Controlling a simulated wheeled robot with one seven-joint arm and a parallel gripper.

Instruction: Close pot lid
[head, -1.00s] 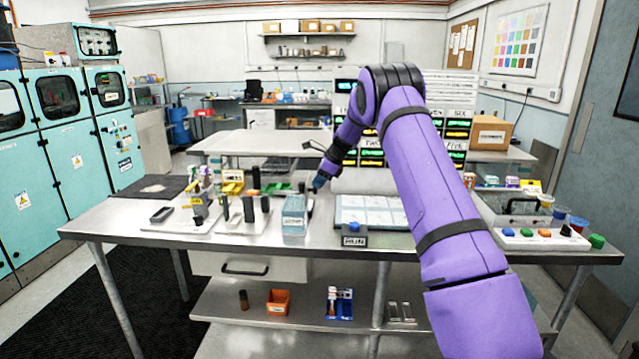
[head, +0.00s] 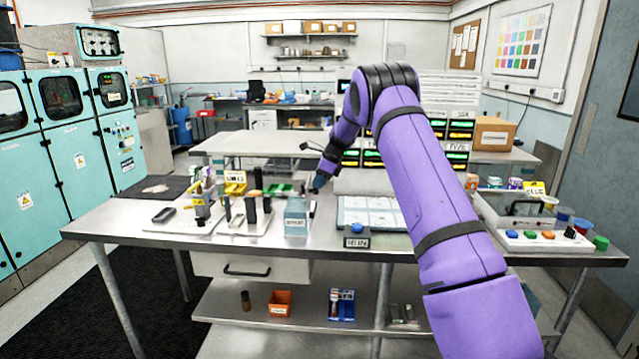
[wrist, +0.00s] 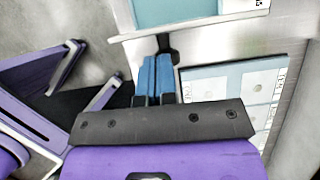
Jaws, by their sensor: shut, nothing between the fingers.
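A pale teal box-shaped pot (head: 296,220) with a white label stands on the metal bench in the head view. In the wrist view its teal top (wrist: 180,12) with a pale rim fills the upper edge. A black tab (wrist: 166,44) sticks out from that rim. I cannot tell how far the lid is open. My gripper (head: 318,187) is above the bench, just right of and behind the pot. In the wrist view its blue fingers (wrist: 155,62) are together and empty, close beside the black tab; contact is unclear.
A flat tray of pale squares (head: 372,213) lies right of the pot. A rack with dark upright modules (head: 250,212) stands close on its left. A row of coloured buttons (head: 545,236) is at the far right. The bench front near the pot is clear.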

